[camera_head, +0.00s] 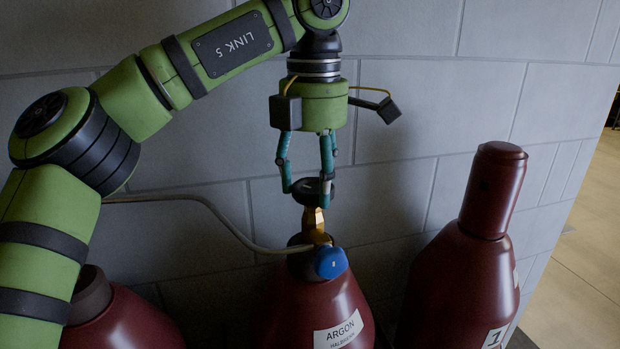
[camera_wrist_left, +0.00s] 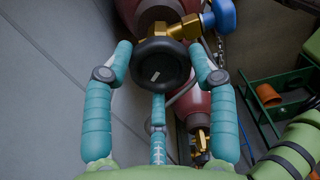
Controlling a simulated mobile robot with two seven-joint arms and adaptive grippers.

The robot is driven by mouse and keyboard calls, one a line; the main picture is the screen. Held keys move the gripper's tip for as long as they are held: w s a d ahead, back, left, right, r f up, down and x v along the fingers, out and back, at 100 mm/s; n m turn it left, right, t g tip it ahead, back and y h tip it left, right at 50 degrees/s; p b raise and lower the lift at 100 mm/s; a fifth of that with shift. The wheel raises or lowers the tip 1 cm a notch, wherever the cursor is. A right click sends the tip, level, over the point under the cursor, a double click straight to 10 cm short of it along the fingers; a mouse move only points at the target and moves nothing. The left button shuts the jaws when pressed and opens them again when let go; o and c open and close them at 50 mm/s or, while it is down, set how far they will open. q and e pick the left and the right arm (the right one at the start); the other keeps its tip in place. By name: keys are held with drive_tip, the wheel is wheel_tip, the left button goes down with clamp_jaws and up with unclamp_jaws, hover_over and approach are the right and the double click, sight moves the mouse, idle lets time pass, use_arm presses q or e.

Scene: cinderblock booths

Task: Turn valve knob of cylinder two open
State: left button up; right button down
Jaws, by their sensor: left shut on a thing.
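The middle cylinder (camera_head: 318,306) is dark red with an ARGON label (camera_head: 341,331); no number shows on it. Its brass valve (camera_head: 312,219) carries a round black knob (camera_head: 317,189) on top and a blue fitting (camera_head: 331,263) at the side. My left gripper (camera_head: 308,186) points down over the valve, its teal fingers closed around the knob. In the left wrist view, the knob (camera_wrist_left: 161,66) sits between the fingers, with a pale mark on its face. My right gripper is in neither view.
A capped red cylinder (camera_head: 462,270) marked 1 stands at the right. Another red cylinder (camera_head: 125,325) is at the lower left, partly behind my arm. A hose (camera_head: 215,210) runs to the middle valve. A block wall (camera_head: 420,120) is close behind.

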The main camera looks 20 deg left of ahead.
use_arm(q)
drive_tip(key=n, duration=0.3)
drive_tip(key=shift+f+n, duration=0.1)
drive_tip(key=shift+n, duration=0.3)
drive_tip(key=n, duration=0.4)
drive_tip(key=shift+n, duration=0.3)
drive_tip(key=n, duration=0.3)
drive_tip(key=shift+n, duration=0.3)
drive_tip(key=n, duration=0.3)
drive_tip(key=shift+w+a+n+b, duration=0.1)
drive_tip(key=shift+n+b, duration=0.2)
drive_tip(key=shift+b, duration=0.05)
drive_tip(key=n, duration=0.3)
drive_tip(key=shift+r+n+b, duration=0.2)
drive_tip(key=shift+n+b, duration=0.1)
drive_tip(key=shift+n, duration=0.1)
drive_tip(key=n, duration=0.3)
drive_tip(key=shift+n+b, duration=0.3)
drive_tip(key=shift+b, duration=0.1)
drive_tip(key=n+b, duration=0.1)
drive_tip(key=n, duration=0.5)
drive_tip(key=shift+n+b, duration=0.3)
